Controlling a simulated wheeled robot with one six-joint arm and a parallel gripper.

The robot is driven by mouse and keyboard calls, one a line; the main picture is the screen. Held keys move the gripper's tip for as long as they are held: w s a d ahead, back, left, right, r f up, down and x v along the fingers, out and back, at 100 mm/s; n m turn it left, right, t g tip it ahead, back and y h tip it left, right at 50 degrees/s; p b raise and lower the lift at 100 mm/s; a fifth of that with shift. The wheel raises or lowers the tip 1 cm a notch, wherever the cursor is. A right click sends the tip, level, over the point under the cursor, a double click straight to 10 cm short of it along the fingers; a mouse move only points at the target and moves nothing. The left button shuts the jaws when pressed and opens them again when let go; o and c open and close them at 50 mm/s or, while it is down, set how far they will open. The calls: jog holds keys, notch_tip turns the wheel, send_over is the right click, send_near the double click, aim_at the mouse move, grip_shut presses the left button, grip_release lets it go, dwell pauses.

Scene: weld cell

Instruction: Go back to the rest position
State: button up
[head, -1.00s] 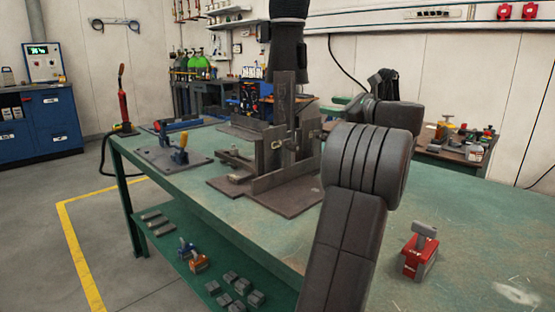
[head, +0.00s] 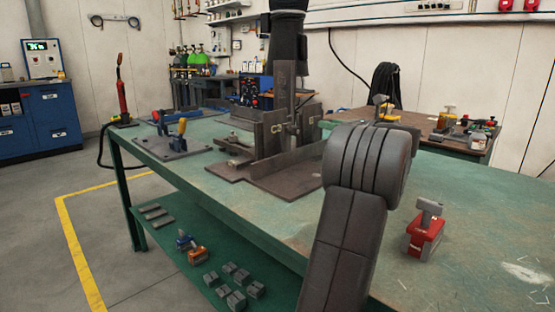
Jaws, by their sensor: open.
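My gripper does not show in the head view. My own arm rises from the bottom edge, and its thick ribbed joint stands in front of the bench's right half, hiding what is behind it. The green workbench (head: 461,214) runs across the view. A dark steel fixture (head: 267,146) with upright plates stands on it, left of my arm. No held object shows.
A red block with a grey top (head: 425,233) sits on the bench right of my arm. A clamp plate (head: 172,146) lies at left. A black hanging duct (head: 287,45) is behind the fixture. The lower shelf (head: 172,233) holds several small parts. Yellow-marked floor is at left.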

jog(key=shift+m+p, duration=5.25)
jog(key=shift+m, duration=4.15)
